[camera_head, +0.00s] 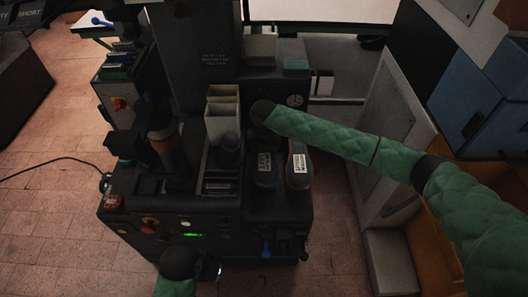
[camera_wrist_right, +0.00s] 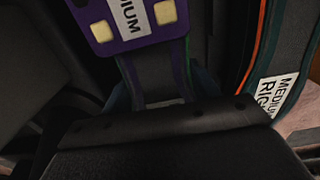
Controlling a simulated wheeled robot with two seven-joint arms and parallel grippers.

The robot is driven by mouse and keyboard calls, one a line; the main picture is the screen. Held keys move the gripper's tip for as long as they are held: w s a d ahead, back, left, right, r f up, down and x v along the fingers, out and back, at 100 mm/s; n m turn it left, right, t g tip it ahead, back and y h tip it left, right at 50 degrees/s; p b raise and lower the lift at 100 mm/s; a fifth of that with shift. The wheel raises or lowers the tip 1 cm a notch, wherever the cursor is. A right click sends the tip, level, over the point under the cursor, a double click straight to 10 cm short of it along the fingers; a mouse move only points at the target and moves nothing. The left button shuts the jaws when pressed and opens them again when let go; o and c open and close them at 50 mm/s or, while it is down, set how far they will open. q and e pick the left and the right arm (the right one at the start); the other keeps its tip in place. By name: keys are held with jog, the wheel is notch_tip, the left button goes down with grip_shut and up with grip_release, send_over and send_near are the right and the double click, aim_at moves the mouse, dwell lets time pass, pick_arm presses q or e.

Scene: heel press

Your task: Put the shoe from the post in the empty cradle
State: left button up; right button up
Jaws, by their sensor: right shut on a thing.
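My right arm's dark end (camera_head: 262,112) is over the back of the press. Its fingers are mostly hidden in the head view. A dark shoe-shaped piece with a white label (camera_head: 264,172) is just in front of it; I take it as the shoe. In the right wrist view, a purple part labelled "MEDIUM" (camera_wrist_right: 103,25) and a grey-teal strip (camera_wrist_right: 160,75) run to my right gripper (camera_wrist_right: 165,112), which is shut on it. Beside it lies an orange-edged piece labelled "MEDIUM RIGHT" (camera_head: 299,172). Post and empty cradle cannot be made out. My left gripper (camera_head: 185,264) is low; its fingers are unclear.
The dark press (camera_head: 150,215) fills the middle, with a green-lit panel and knobs in front. A pale open box (camera_head: 222,105) and a dark cylinder (camera_head: 228,150) stand left of my right arm. A grey cabinet (camera_head: 385,130) is at right. The tiled floor is open at left.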

jog(key=shift+f, duration=0.4)
dwell(0.5)
jog(key=o, duration=1.6)
jog(key=shift+f, duration=0.15)
notch_tip(320, 180, up, 7)
jog(key=shift+f+b, duration=0.15)
jog(key=shift+b, duration=0.6)
jog(key=shift+r, duration=0.6)
pick_arm(q)
jog(key=shift+w+d+f+t, duration=0.15)
jog(key=shift+w+d+f, duration=0.05)
jog(key=shift+d+f, duration=0.4)
jog(key=shift+w+d+f+t, duration=0.2)
jog(key=shift+d+f, duration=0.2)
jog(key=shift+f, duration=0.25)
